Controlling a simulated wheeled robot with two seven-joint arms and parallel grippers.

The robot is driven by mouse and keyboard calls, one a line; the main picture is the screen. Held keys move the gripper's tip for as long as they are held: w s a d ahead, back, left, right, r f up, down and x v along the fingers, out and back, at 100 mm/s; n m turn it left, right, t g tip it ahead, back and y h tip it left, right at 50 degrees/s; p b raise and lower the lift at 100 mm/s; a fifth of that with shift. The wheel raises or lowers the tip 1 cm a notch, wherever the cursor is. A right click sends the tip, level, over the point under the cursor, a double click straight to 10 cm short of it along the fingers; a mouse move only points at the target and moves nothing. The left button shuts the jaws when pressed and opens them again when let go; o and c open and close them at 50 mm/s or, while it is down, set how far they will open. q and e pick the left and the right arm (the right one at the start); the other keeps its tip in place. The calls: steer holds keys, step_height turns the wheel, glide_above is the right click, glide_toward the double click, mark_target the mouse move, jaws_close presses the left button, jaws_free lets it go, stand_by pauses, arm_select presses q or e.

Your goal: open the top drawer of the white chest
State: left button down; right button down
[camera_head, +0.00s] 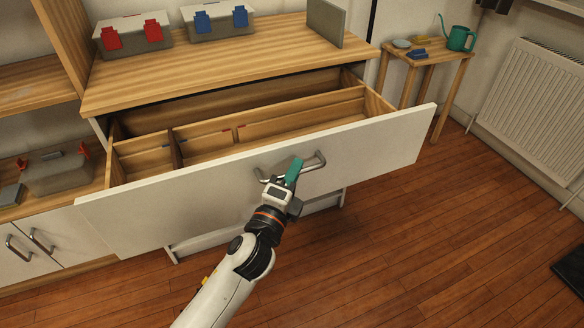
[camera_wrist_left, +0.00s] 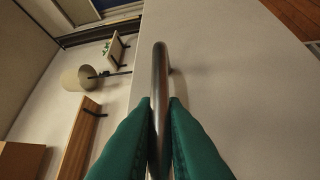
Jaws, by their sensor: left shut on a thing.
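The white chest has a wooden top (camera_head: 230,62), and its top drawer (camera_head: 370,155) stands pulled well out, showing wooden compartments inside. The drawer's metal bar handle (camera_head: 318,160) is on the white front. My left gripper (camera_head: 292,172) is at the handle, with green fingers shut on it. In the left wrist view the handle bar (camera_wrist_left: 160,85) runs between the two green fingertips (camera_wrist_left: 161,115), which press on it from both sides. The gripper hides part of the handle in the head view. My right gripper is not in view.
Cases with red latches (camera_head: 133,36) and blue latches (camera_head: 217,20) stand on the chest, beside a grey upright panel (camera_head: 326,22). A small wooden table (camera_head: 428,55) with a green watering can (camera_head: 459,38) and a radiator (camera_head: 535,95) are at right.

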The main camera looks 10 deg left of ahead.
arm_select(q)
steer(key=c, duration=1.5)
jaws_free()
steer(key=v, duration=1.2)
steer(key=shift+b, duration=0.3)
steer(key=shift+f, duration=0.1)
